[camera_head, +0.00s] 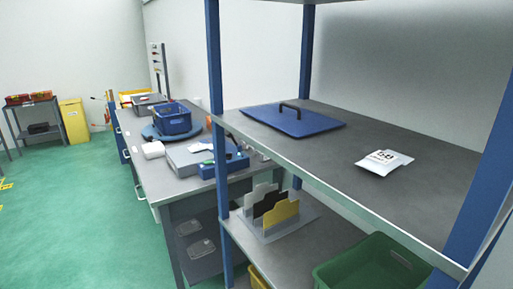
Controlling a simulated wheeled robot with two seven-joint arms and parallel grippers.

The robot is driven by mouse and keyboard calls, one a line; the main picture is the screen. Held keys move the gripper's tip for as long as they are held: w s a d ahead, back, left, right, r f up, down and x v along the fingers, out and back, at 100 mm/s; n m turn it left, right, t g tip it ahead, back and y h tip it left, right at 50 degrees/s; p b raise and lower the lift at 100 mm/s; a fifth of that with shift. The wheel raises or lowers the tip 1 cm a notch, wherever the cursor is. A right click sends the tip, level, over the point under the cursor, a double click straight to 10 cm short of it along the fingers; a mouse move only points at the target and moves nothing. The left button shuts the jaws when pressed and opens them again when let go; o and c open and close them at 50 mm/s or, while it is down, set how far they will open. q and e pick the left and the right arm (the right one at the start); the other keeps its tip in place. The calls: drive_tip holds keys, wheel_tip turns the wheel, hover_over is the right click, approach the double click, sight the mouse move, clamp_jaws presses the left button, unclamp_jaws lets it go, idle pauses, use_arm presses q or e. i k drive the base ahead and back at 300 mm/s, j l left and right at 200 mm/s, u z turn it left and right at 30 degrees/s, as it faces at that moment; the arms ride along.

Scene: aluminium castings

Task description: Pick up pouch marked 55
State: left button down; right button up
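A small white pouch (383,161) with dark printing lies flat on the grey upper shelf (420,205) of a blue-post rack, at the right of the head view. The printing is too small and skewed for me to read its number surely. Neither of my grippers shows in the head view.
A blue lid (292,120) with a black handle lies behind and left of the pouch. Blue posts (215,140) stand at the shelf corners. Below are a green crate (370,264) and upright folders (275,208). A workbench (150,185) with a blue bin (172,121) stands left; green floor is free.

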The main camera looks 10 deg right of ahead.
sight(200, 146)
drive_tip(key=i+j+z, duration=0.45)
drive_tip(key=j+z, duration=0.3)
drive_tip(key=i+j+z, duration=0.2)
drive_tip(key=j+z, duration=0.15)
